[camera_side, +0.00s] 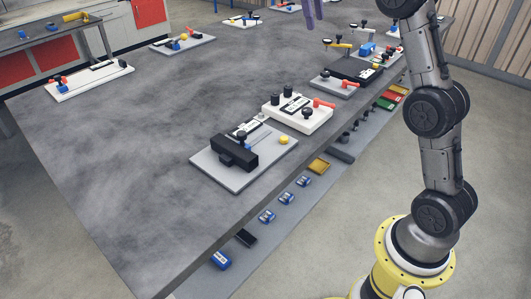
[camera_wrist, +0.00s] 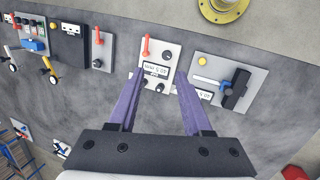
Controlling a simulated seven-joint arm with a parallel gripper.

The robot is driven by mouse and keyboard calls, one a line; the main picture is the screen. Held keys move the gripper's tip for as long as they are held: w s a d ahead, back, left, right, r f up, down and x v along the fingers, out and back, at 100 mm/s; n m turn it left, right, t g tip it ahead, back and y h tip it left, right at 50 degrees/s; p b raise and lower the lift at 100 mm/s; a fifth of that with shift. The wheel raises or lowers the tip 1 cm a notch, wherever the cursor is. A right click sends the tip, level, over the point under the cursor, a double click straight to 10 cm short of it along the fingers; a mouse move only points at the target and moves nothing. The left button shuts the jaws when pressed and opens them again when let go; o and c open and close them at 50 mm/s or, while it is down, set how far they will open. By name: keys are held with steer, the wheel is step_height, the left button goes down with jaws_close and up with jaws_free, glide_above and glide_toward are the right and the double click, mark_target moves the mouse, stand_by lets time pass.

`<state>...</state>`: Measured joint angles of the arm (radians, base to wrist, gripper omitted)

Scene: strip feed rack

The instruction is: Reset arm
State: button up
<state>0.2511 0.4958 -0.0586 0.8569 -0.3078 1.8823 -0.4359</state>
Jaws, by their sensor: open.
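My gripper (camera_side: 312,18) shows at the top edge of the side view, where only its purple fingers are in frame, above the far part of the table. In the wrist view my gripper (camera_wrist: 160,78) is open, with nothing between its two purple fingers. They hang over the grey table (camera_wrist: 100,95), in front of a white unit (camera_wrist: 174,52) with a red lever and dark knobs. The same white unit (camera_side: 290,120) stands near the table's right edge in the side view. No contact between the fingers and any unit is visible.
A grey plate (camera_side: 207,160) bears a black block and blue lever; it also shows in the wrist view (camera_wrist: 258,74). A black box (camera_side: 358,68) and other small units line the right edge. The table's middle (camera_side: 190,100) is clear.

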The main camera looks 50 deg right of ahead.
steer(key=s+a+r+n+t+y, duration=0.1)
steer(key=s+a+t, duration=0.1)
steer(key=s+a, duration=0.5)
steer(key=s+a+r+t, duration=0.15)
steer(key=s+a, duration=0.35)
steer(key=s, duration=0.5)
steer(key=s+a+f+m+t+y, duration=0.1)
steer(key=s+f, duration=0.3)
steer(key=f, duration=0.4)
steer(key=s+a+f+m+t+y, duration=0.1)
steer(key=s+a+f, duration=0.3)
steer(key=f, duration=0.4)
steer(key=shift+s+a+f+t, duration=0.2)
steer(key=shift+s+f+t, duration=0.2)
steer(key=shift+t, duration=0.35)
